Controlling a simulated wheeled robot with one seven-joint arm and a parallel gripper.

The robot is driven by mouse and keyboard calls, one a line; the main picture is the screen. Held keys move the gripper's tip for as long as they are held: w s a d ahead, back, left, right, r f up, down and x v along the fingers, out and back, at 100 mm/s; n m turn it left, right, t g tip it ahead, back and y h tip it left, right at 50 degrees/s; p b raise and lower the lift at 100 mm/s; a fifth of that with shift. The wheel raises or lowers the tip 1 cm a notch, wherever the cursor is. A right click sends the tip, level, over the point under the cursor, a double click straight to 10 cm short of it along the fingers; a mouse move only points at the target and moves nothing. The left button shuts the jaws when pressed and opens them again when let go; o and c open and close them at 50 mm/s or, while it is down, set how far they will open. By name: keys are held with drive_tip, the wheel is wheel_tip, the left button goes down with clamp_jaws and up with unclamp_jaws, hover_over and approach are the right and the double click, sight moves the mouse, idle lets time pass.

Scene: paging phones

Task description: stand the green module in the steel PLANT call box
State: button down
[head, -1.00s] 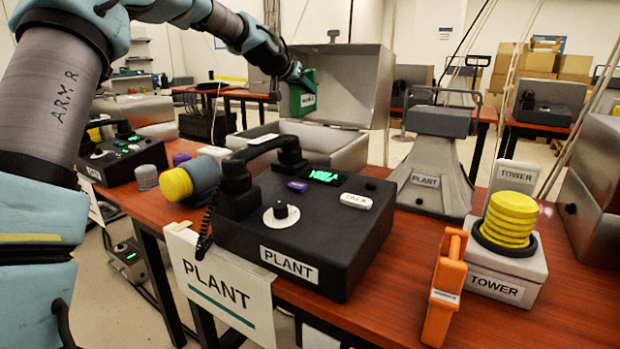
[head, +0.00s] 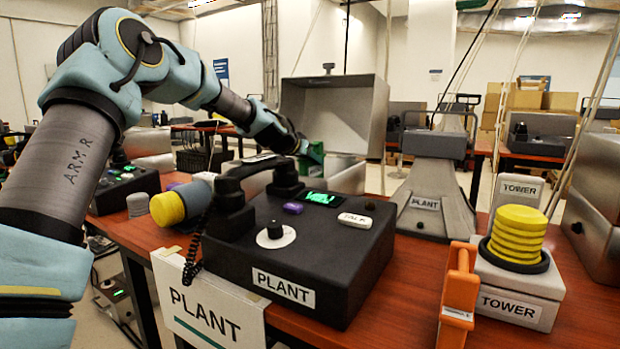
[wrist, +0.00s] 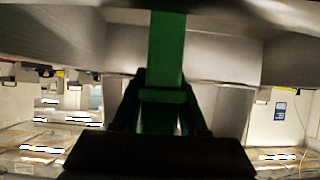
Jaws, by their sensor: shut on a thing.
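My gripper (head: 304,147) is shut on the green module (head: 315,153), at the steel call box behind the PLANT phone console. The box's lid (head: 335,112) stands open and upright, and its grey body (head: 347,180) is partly hidden by the console. The module is in front of the lid, low near the box's opening. I cannot tell whether it touches the box. In the wrist view the green module (wrist: 167,50) stretches up from between the dark fingers (wrist: 160,100), with grey box surfaces around it.
The black PLANT console (head: 320,262) with its handset stands in front of the box. A grey PLANT stand (head: 436,195) is to the right. An orange handheld (head: 459,300) and a TOWER unit with a yellow top (head: 515,235) are at the front right.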

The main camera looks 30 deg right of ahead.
sight(312, 172)
drive_tip(key=shift+f, duration=1.9)
drive_tip(key=shift+f+b, duration=0.15)
drive_tip(key=shift+b, duration=0.2)
drive_tip(key=shift+c, duration=2.2)
unclamp_jaws()
drive_tip(key=v, duration=1.2)
